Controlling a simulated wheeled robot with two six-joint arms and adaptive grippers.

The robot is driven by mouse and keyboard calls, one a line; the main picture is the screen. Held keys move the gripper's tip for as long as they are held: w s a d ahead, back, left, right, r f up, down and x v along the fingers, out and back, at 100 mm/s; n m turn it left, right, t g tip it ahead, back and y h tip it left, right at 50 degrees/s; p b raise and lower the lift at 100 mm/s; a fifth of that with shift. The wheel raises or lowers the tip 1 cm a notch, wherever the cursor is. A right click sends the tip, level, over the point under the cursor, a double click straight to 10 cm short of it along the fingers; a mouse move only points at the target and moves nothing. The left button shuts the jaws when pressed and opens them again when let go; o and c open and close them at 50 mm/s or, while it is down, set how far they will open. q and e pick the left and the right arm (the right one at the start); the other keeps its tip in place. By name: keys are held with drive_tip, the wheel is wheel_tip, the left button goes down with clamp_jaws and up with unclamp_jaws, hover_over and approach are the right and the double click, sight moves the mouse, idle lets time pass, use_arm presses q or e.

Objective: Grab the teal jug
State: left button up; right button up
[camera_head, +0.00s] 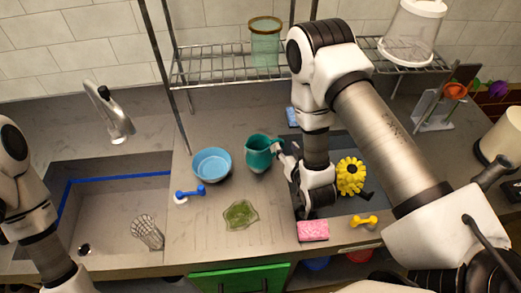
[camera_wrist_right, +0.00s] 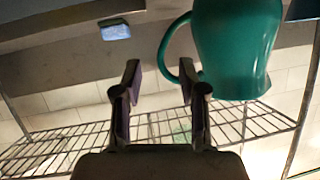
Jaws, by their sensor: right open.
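The teal jug (camera_head: 259,155) stands upright on the counter, right of the blue bowl, its handle side toward my right gripper. My right gripper (camera_head: 287,163) is just right of the jug, low over the counter. In the right wrist view the jug (camera_wrist_right: 237,45) fills the upper right, and its curved handle lies close to the right fingertip. My right gripper (camera_wrist_right: 160,80) is open, with nothing seen held in it. I cannot tell whether the handle lies between the fingers. My left arm shows at the left edge, but its gripper is out of view.
A blue bowl (camera_head: 211,164) stands left of the jug, and a green dish (camera_head: 240,214) lies in front. A wire rack (camera_head: 215,75) stands behind. The sink (camera_head: 115,215) is left.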

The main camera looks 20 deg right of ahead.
sight(283, 145)
drive_tip(key=x, duration=0.4)
drive_tip(key=shift+w+a+f+p, duration=0.1)
drive_tip(key=shift+w+f+p, duration=0.1)
drive_tip(key=shift+p, duration=0.2)
drive_tip(key=shift+s, duration=0.15)
drive_tip(key=shift+s+r, duration=0.15)
clamp_jaws()
use_arm(q)
drive_tip(key=shift+w+r, duration=0.2)
drive_tip(key=shift+r, duration=0.6)
drive_tip(key=shift+f, duration=0.1)
use_arm(e)
drive_tip(key=shift+r, duration=0.1)
